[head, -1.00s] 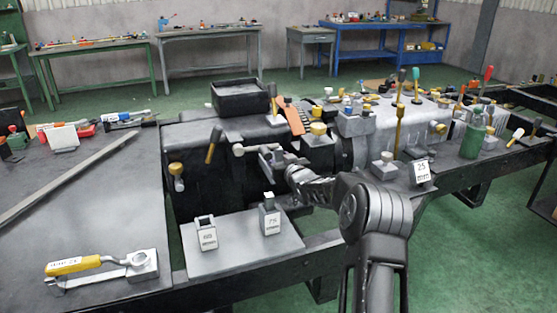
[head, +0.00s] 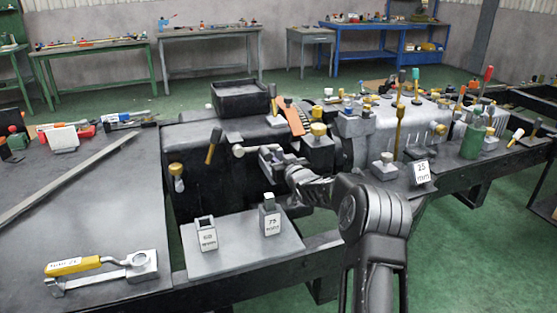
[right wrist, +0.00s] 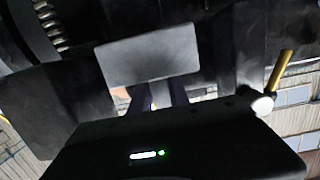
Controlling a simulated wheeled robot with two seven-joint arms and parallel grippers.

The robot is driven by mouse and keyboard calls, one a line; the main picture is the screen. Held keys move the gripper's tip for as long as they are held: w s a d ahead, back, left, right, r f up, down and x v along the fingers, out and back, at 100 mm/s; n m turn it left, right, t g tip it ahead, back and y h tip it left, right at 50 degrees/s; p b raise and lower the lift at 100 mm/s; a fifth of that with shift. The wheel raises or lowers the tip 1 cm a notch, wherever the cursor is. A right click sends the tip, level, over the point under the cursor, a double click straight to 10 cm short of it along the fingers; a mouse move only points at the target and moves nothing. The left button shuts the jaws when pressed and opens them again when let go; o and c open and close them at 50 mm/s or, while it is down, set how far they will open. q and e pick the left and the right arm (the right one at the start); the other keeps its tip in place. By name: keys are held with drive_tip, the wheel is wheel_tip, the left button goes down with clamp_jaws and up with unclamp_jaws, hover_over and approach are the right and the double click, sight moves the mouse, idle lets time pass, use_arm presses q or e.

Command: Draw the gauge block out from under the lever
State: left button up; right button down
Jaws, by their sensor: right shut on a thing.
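My right gripper (head: 268,155) reaches in at the machine's front in the head view. In the right wrist view its two dark fingers (right wrist: 162,97) are shut on the narrow neck of a plain grey block, which looks like the gauge block (right wrist: 150,60). In the head view the jaws and machine parts mostly hide it. A pale lever with a round end (head: 238,151) lies just left of the jaws. I cannot tell whether block and lever touch. My left gripper is not in view.
A grey plate (head: 240,258) in front holds a 60 mm block (head: 206,236) and a 75 mm block (head: 270,218). A 25 mm label (head: 421,172) stands at right. A yellow-handled tool (head: 85,265) lies front left. Several knobs and levers crowd the machine's top.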

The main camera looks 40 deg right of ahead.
sight(279, 149)
drive_tip(key=shift+s, duration=0.15)
drive_tip(key=shift+f+b+v, duration=0.2)
drive_tip(key=shift+b+v, duration=0.5)
drive_tip(key=shift+v, duration=0.7)
drive_tip(key=shift+f+b+v, duration=0.25)
drive_tip(key=shift+b+v, duration=0.4)
drive_tip(key=shift+v, duration=0.8)
drive_tip(key=shift+r, duration=0.15)
drive_tip(key=shift+r+p, duration=1.5)
drive_tip(key=shift+r, duration=0.9)
